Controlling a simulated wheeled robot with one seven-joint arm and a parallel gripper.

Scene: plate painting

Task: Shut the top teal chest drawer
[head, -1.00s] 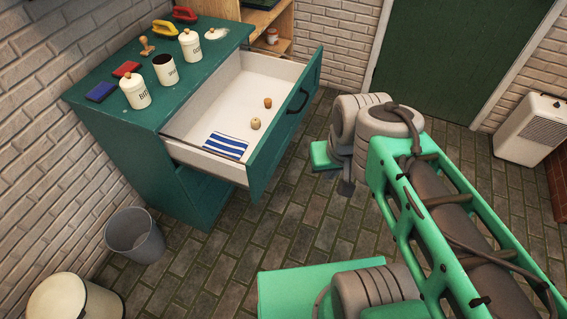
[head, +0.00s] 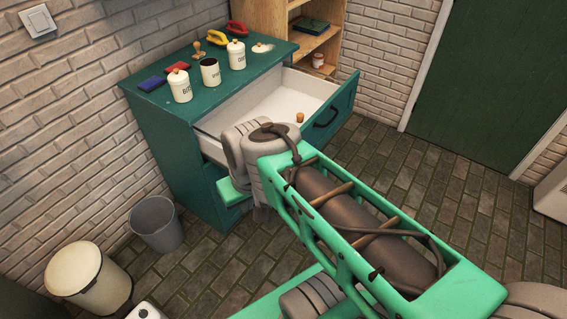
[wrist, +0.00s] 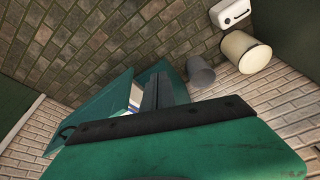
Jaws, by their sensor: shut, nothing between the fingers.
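The teal chest (head: 160,125) stands against the brick wall in the head view. Its top drawer (head: 345,105) is pulled well out, with a dark handle (head: 327,117) on its front and a pale interior. A small orange-brown item (head: 299,117) lies inside. My arm covers the drawer's near left part. In the wrist view, the open drawer's front (wrist: 95,107) is left of centre, and a strip of striped cloth shows inside. My gripper (wrist: 160,82) is shut and empty, appearing beside the drawer; contact cannot be told. Its tips are hidden behind my arm in the head view.
A grey bin (head: 156,224) and a cream bin (head: 88,275) stand at the left. A wooden shelf (head: 262,20) is behind the chest.

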